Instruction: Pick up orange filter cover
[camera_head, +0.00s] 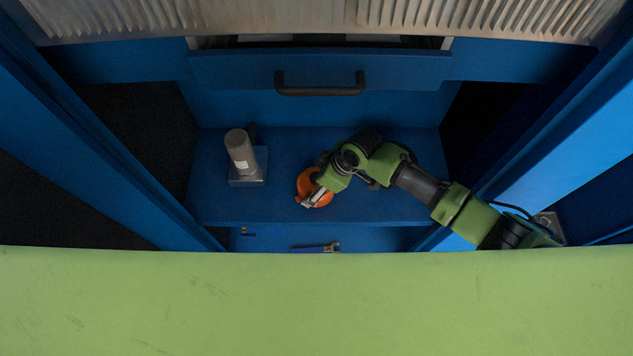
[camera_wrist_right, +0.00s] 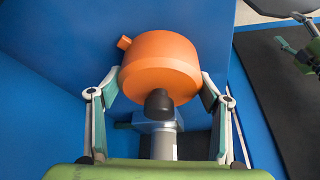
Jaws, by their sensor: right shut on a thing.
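The orange filter cover (camera_head: 304,184) is on the blue shelf in the head view, partly hidden by my right gripper (camera_head: 317,196). In the right wrist view, the cover (camera_wrist_right: 160,64) is a round orange cap with a small tab at its upper left and a dark knob on the near side. My right gripper's two fingers (camera_wrist_right: 160,86) are on either side of it and shut on it. I cannot tell whether the cover touches the shelf. My left gripper is not in view.
A grey cylinder on a square base (camera_head: 241,152) stands on the blue shelf (camera_head: 280,212), left of the cover. A drawer with a dark handle (camera_head: 320,88) is above. A wrench (camera_head: 318,248) lies on a lower level. Blue side walls flank the shelf.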

